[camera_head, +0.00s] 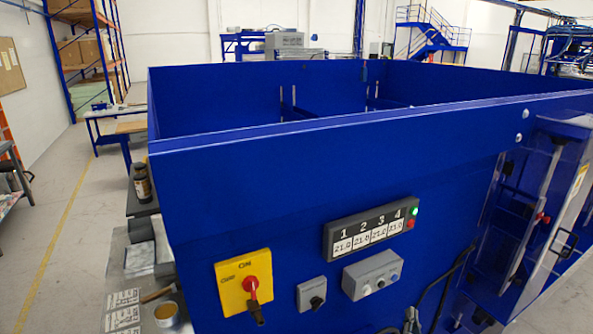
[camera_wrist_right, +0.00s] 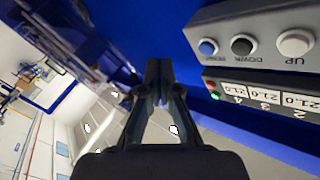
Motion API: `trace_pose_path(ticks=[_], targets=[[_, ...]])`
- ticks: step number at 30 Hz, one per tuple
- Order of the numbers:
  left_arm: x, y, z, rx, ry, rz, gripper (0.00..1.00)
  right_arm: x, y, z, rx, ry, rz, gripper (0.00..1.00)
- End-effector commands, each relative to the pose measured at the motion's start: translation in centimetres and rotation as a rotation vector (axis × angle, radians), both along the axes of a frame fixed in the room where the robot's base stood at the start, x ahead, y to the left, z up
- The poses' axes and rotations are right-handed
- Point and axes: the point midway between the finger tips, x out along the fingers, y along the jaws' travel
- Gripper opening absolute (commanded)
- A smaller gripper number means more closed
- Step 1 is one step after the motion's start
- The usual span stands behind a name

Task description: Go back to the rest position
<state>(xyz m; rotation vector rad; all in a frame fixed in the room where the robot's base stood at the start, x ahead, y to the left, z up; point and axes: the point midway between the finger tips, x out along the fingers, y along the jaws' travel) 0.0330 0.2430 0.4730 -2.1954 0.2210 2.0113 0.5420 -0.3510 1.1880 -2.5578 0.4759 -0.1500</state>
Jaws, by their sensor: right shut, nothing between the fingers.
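My right gripper (camera_wrist_right: 158,72) is shut and empty in the right wrist view, in front of the blue machine's panel. In the head view only a small dark part of it (camera_head: 411,319) shows at the bottom edge, to the right of and below the grey button box. The button box (camera_head: 372,275) carries a row of buttons, and it is large at the upper right of the right wrist view (camera_wrist_right: 262,42). The gripper appears apart from the buttons. My left gripper is not in view.
The blue machine (camera_head: 240,180) fills the middle. Its front has a yellow rotary switch (camera_head: 243,282), a small grey switch box (camera_head: 311,294) and a numbered display (camera_head: 371,228) with a green light. A clear-panelled door (camera_head: 540,215) is at right. Open floor (camera_head: 60,240) lies left.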

Motion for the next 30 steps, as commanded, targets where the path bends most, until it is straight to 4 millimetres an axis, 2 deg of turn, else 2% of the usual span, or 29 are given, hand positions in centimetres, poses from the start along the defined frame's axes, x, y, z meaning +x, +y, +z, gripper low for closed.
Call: trace_pose_path(ticks=[1,5,6,9,12,15,18,24,30], targets=[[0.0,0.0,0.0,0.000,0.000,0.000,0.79,-1.2,0.8,-3.2,-0.024,0.102,0.018,0.00],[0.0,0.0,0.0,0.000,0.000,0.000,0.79,-6.0,3.8,-12.1,-0.115,0.433,0.113,0.00],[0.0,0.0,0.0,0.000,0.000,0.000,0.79,-7.9,4.7,-14.6,-0.145,0.536,0.155,0.00],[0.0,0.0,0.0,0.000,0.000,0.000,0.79,-12.8,7.1,-19.8,-0.211,0.760,0.270,0.00],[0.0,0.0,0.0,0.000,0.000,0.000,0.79,-17.3,9.0,-23.3,-0.260,0.929,0.381,0.00],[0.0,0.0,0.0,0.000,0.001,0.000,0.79,-21.2,10.5,-25.6,-0.300,1.057,0.483,0.00],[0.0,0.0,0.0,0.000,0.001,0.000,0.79,-24.9,11.8,-27.2,-0.332,1.164,0.584,0.00],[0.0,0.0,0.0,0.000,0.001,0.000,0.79,-31.9,14.0,-29.2,-0.381,1.342,0.788,0.00],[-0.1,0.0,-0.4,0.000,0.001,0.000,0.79,-30.3,14.1,-36.6,-0.375,1.364,0.789,0.00]])
